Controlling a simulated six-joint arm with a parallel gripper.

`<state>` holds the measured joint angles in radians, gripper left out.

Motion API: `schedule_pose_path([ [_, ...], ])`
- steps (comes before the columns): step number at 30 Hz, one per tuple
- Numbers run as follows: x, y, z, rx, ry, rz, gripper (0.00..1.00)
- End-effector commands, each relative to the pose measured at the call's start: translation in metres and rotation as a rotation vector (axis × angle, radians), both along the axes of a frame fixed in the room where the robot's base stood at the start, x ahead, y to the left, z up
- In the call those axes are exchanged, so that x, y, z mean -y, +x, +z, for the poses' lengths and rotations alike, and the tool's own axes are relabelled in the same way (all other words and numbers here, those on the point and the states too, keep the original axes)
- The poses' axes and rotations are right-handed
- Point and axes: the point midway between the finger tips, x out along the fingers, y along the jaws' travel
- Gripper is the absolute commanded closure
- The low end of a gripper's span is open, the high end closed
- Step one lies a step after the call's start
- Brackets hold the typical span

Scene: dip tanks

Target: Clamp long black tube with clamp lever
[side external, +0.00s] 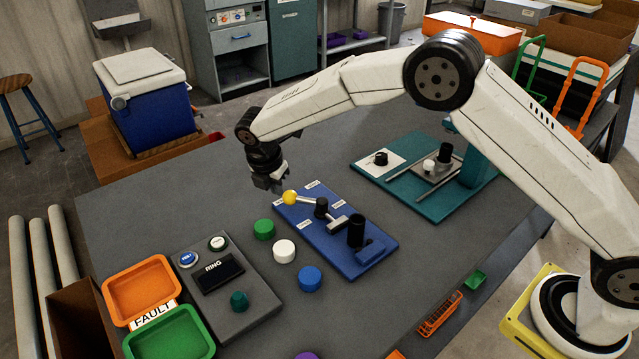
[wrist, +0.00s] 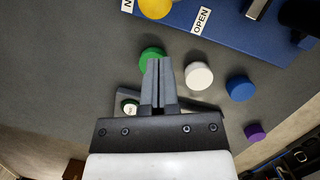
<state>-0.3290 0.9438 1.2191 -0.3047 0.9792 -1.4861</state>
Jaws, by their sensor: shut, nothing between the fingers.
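A blue board (side external: 320,244) with small white labels lies on the grey table. The clamp lever (side external: 290,198) on it has a yellow ball at its end, a black pivot (side external: 321,208) and a pale T-shaped head (side external: 343,222). The black tube (side external: 356,232) stands upright just beyond that head; I cannot tell whether they touch. My gripper (side external: 268,187) is shut and empty, above the table just left of the yellow ball. In the wrist view the shut fingers (wrist: 157,64) overlap a green disc, and the yellow ball (wrist: 155,6) is at the top edge, near an OPEN label.
Green (side external: 264,229), white (side external: 284,251) and blue (side external: 309,279) discs sit left of the board. A grey button panel (side external: 240,314) and orange (side external: 142,286) and green (side external: 170,336) trays lie at the front left. A teal fixture board (side external: 437,210) stands behind, under my arm.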

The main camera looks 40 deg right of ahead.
Motion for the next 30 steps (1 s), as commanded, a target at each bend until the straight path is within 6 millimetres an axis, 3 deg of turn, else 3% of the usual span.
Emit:
schedule_pose_path([
  [12,0.013,0.006,-0.052,0.0,0.0,-0.002,1.0],
  [18,0.015,0.007,-0.062,0.001,0.001,-0.002,1.0],
  [30,0.015,0.007,-0.063,0.002,0.001,-0.003,1.0],
])
